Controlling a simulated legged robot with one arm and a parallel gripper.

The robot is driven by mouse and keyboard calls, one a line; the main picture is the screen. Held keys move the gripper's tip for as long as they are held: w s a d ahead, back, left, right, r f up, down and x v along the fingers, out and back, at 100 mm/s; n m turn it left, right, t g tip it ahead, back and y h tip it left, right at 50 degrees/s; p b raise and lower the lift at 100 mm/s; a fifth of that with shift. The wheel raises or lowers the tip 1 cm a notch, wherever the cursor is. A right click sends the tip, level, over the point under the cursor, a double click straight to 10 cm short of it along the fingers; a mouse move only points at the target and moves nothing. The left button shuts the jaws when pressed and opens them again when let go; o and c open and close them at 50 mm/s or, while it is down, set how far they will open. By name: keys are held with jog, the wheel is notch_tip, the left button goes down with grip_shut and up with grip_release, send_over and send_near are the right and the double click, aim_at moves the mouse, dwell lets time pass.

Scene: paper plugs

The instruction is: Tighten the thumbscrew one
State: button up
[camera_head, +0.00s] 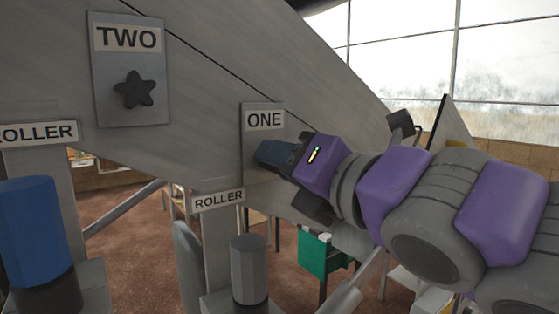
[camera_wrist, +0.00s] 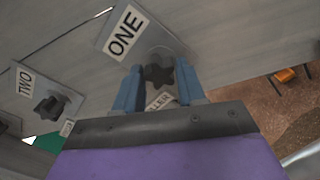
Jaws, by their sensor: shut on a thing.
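Thumbscrew one is a dark star-shaped knob (camera_wrist: 159,77) on a grey plate under the label ONE (camera_wrist: 124,32), which also shows in the head view (camera_head: 264,119). My gripper (camera_wrist: 160,80) has its two blue fingers on either side of the knob and is shut on it. In the head view my gripper (camera_head: 268,153) reaches in from the right to the ONE plate, and its fingers hide the knob there.
A second star knob (camera_head: 134,90) sits on the TWO plate at upper left. Below are ROLLER signs (camera_head: 218,199), a blue cylinder (camera_head: 36,232) and a grey cylinder (camera_head: 249,268). A green box (camera_head: 318,253) stands behind, below my arm.

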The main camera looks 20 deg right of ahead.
jog(key=shift+c, duration=1.4)
jog(key=m+b, duration=0.3)
jog(key=m, duration=1.7)
jog(key=shift+d+b, duration=0.1)
jog(key=shift+b, duration=0.3)
jog(key=m, duration=0.5)
